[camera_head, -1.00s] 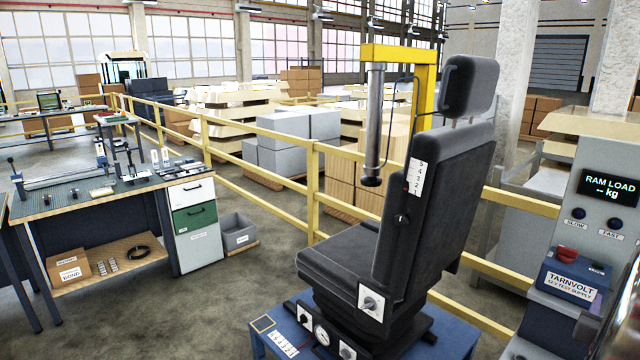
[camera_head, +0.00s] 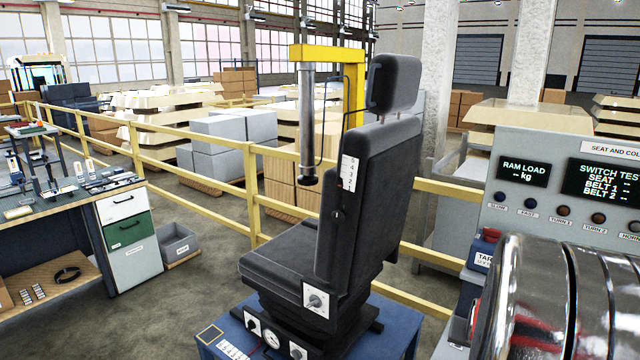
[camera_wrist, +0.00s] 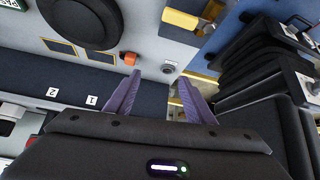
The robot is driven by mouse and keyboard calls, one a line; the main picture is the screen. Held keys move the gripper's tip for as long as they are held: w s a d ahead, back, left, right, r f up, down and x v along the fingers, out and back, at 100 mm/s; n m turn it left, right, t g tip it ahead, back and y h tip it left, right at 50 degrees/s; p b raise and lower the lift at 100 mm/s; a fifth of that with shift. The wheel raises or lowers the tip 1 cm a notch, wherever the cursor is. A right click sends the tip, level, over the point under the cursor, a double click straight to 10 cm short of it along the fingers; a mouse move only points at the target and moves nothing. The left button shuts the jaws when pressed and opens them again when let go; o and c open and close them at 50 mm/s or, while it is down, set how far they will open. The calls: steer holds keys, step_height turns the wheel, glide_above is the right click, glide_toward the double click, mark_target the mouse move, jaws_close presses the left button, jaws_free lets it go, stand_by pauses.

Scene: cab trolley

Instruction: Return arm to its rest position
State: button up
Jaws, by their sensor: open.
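My gripper (camera_wrist: 159,78) shows in the wrist view with its two purple fingers spread apart and nothing between them. Beyond the fingers are a grey panel with a large round black part (camera_wrist: 85,20), a small orange button (camera_wrist: 130,58) and a dark strip marked 1 and 2. The gripper is not visible in the head view. A shiny, rounded metal part, probably of my arm, fills the lower right corner there.
A black seat (camera_head: 330,230) stands on a blue base (camera_head: 385,330), below a yellow ram frame (camera_head: 355,85). A grey test console (camera_head: 560,250) is at right. Yellow railings (camera_head: 250,195) run behind.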

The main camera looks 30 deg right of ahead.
steer(key=a+r+n+y, duration=0.2)
steer(key=a+r+n, duration=0.1)
steer(key=a, duration=1.1)
steer(key=s+a+r+n+t+y, duration=0.1)
steer(key=a+r+n, duration=0.3)
steer(key=a, duration=1.1)
steer(key=a+r+n+y, duration=0.3)
steer(key=a+r, duration=0.3)
steer(key=a, duration=0.8)
steer(key=shift+s+a+n, duration=0.3)
steer(key=shift+s+n, duration=0.05)
steer(key=shift+n, duration=0.05)
steer(key=shift+c, duration=0.3)
